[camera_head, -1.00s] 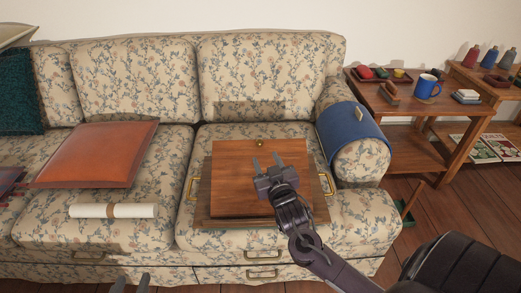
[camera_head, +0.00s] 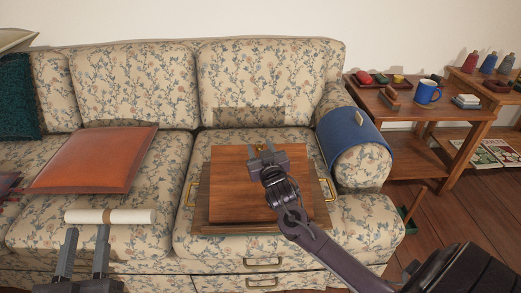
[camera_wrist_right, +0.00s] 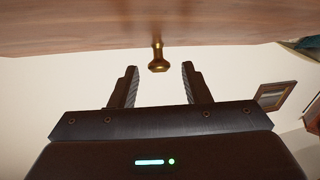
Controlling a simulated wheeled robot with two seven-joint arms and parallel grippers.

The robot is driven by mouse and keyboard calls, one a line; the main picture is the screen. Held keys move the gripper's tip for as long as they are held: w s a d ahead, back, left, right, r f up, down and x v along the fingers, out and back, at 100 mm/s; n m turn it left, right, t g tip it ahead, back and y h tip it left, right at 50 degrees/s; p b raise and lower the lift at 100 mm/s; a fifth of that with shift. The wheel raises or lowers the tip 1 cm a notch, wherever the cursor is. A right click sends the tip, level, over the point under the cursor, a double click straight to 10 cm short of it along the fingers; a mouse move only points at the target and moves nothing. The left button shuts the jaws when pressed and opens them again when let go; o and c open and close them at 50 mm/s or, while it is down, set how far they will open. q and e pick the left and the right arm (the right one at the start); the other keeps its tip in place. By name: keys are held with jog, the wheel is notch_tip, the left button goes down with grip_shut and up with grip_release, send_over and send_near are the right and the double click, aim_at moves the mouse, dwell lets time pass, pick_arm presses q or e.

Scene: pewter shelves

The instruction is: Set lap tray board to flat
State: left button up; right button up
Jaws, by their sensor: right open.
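The lap tray (camera_head: 205,228) rests on the right sofa seat, with brass handles at its left and right sides. Its brown wooden board (camera_head: 232,190) appears tilted, with the far edge raised above the tray. A small brass knob (camera_head: 259,147) is at the board's far edge. My right gripper (camera_head: 267,153) is open over the far part of the board. In the right wrist view the knob (camera_wrist_right: 158,60) lies between the spread fingertips (camera_wrist_right: 159,70), with clear gaps on both sides. My left gripper (camera_head: 87,232) is open and empty at the lower left, in front of the sofa.
An orange cushion (camera_head: 95,160) and a rolled paper (camera_head: 130,216) lie on the left seat. A blue cover (camera_head: 350,135) hangs over the right armrest. A side table (camera_head: 405,115) with a blue mug (camera_head: 427,92) stands at the right.

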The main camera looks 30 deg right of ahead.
grip_shut()
dwell(0.3)
